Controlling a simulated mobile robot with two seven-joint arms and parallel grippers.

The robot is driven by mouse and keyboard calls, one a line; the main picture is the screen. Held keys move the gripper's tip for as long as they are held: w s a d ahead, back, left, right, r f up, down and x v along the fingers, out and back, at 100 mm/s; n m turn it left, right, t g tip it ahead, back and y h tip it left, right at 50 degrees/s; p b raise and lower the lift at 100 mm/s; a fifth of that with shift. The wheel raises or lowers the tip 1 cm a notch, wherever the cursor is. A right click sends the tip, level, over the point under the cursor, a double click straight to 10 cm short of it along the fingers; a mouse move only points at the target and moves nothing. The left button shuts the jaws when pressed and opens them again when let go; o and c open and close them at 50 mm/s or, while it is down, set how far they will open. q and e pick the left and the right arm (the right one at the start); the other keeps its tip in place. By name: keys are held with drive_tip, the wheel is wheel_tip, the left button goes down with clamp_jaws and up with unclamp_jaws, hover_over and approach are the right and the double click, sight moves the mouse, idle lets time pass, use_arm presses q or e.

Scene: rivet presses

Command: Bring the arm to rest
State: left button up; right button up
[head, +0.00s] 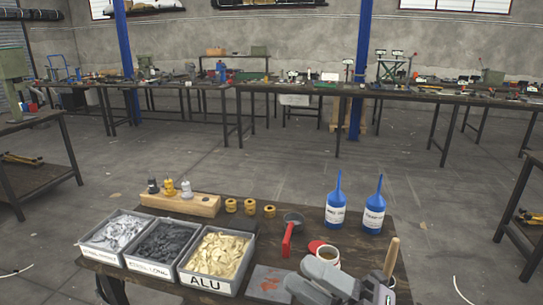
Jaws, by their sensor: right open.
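My right gripper (299,273) is low at the right front of the dark worktable (303,229). Its two grey fingers point left and stand apart, with nothing seen between them. It is over or just in front of a white cup (328,256) and to the right of a flat grey plate with a reddish patch (268,283). The picture does not settle whether it touches the table. A wooden handle (391,257) rises behind the gripper's wrist; its lower end is hidden. My left gripper is not in view.
Three bins, one marked ALU (208,282), fill the table's left front. Behind them are a wooden block with nozzles (180,204) and brass rings (250,207). A red-handled tool (287,240) lies mid-table. Two blue bottles (336,207) stand at the back right.

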drive_tip(key=w+d+f+m+t+h, duration=0.1)
drive_tip(key=d+f+m+t+h, duration=0.35)
drive_tip(key=f+m+h, duration=0.4)
drive_tip(key=w+d+f+m+t+h, duration=0.1)
drive_tip(key=d+f+m+t+h, duration=0.4)
drive_tip(key=m, duration=0.7)
drive_tip(key=s+d+f+m+g+h, duration=0.2)
drive_tip(key=s+f+m, duration=0.3)
drive_tip(key=f, duration=0.5)
drive_tip(key=s+d+f+m+g+h, duration=0.3)
drive_tip(key=s+f+m+g+h, duration=0.1)
drive_tip(key=s+f, duration=0.4)
wheel_tip(320, 180, down, 2)
drive_tip(key=shift+m+g, duration=0.55)
drive_tip(key=shift+m, duration=0.1)
